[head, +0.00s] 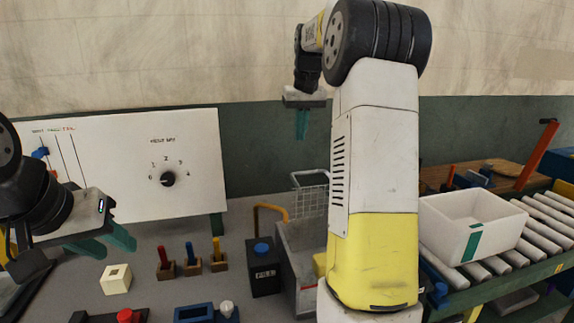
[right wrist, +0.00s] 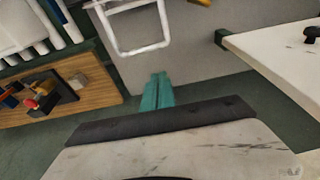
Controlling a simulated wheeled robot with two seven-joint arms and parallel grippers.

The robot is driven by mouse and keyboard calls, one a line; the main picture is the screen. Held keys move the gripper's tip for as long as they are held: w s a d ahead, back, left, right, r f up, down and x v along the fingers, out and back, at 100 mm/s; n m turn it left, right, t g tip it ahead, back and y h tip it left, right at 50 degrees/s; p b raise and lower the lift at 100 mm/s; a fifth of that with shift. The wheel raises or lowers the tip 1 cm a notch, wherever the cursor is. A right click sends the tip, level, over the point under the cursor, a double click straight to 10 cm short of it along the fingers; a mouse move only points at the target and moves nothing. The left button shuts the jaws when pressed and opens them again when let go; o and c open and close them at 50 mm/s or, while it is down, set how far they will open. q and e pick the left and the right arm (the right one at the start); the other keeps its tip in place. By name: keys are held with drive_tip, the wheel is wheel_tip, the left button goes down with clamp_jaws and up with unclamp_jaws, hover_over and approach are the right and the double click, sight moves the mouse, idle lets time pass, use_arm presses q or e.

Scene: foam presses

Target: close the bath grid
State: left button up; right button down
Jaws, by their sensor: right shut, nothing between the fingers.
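The bath grid (head: 313,199) is a pale wire mesh with a frame, standing raised at the back of the grey bath (head: 287,252) in the head view. My right arm hides the bath's right part. In the right wrist view a white wire frame (right wrist: 133,52), which looks like part of the grid, is above my fingertips and apart from them. My right gripper (head: 302,136) is shut and empty, high above and behind the grid; its teal fingers also show in the right wrist view (right wrist: 157,92). My left gripper (head: 108,247) is open and empty at the left.
A black box (head: 264,278) with a blue button and yellow pipe stands left of the bath. Small tools in wooden holders (head: 193,265) stand mid-table. A white bin (head: 470,225) sits on the roller conveyor (head: 545,228) at right.

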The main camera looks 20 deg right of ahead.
drive_tip(key=w+d+f, duration=0.2)
drive_tip(key=w+f, duration=0.3)
drive_tip(key=f, duration=0.7)
drive_tip(key=shift+g, duration=0.3)
drive_tip(key=s, duration=0.2)
drive_tip(key=s+r, duration=0.1)
drive_tip(key=s, duration=0.1)
drive_tip(key=shift+r, duration=0.1)
drive_tip(key=shift+s, duration=0.1)
